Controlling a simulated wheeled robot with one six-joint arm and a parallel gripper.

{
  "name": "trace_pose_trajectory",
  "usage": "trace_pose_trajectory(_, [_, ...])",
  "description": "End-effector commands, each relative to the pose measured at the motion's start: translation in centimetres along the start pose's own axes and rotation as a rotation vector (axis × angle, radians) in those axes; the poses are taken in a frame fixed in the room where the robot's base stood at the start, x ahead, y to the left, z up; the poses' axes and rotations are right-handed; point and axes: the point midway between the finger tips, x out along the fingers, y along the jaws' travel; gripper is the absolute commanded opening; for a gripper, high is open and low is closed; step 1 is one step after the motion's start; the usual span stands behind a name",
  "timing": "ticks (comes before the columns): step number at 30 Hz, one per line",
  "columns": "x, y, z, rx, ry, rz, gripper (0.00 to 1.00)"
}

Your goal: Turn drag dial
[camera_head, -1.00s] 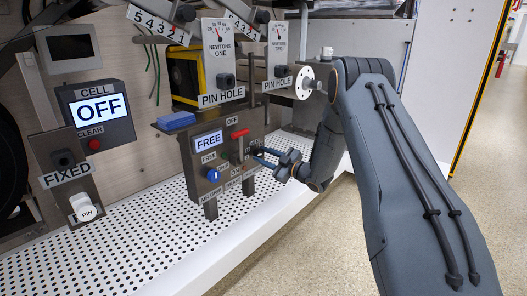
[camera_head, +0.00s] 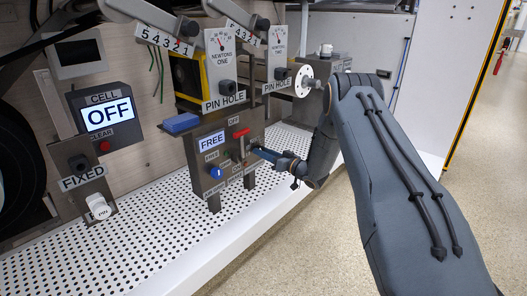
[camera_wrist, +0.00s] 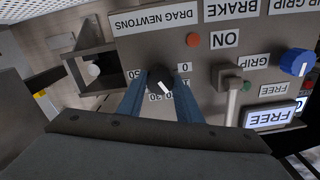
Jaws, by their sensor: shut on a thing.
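The drag dial (camera_wrist: 160,79) is a black round knob with a white pointer mark, under the DRAG NEWTONS label (camera_wrist: 157,22), which appears upside down in the wrist view. Its pointer slants toward the lower right there; I cannot read an exact value, as the fingers cover part of the scale. My gripper (camera_wrist: 159,88) has its two blue fingers closed on the dial's sides. In the head view, my gripper (camera_head: 258,151) reaches the right side of the grey control panel (camera_head: 204,165), and the dial is hidden.
A white perforated bench (camera_head: 150,220) lies below. A CELL box (camera_head: 103,116) reads OFF at left. Open floor (camera_head: 300,255) lies in front.

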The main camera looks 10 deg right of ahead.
Motion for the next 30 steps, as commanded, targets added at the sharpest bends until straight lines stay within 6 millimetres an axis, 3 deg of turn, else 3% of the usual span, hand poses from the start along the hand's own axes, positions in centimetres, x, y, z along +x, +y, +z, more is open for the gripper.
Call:
trace_pose_trajectory(10, [-0.03, -0.09, 0.11, 0.126, -0.002, -0.001, 0.09])
trace_pose_trajectory(25, [-0.03, -0.07, 0.14, 0.142, -0.002, -0.001, 0.09])
trace_pose_trajectory(26, [-0.03, -0.07, 0.14, 0.142, -0.002, -0.001, 0.33])
trace_pose_trajectory(29, [-0.03, -0.06, 0.13, 0.142, -0.002, -0.001, 0.50])
trace_pose_trajectory(30, [-0.03, -0.05, 0.11, 0.142, -0.002, -0.001, 0.50])
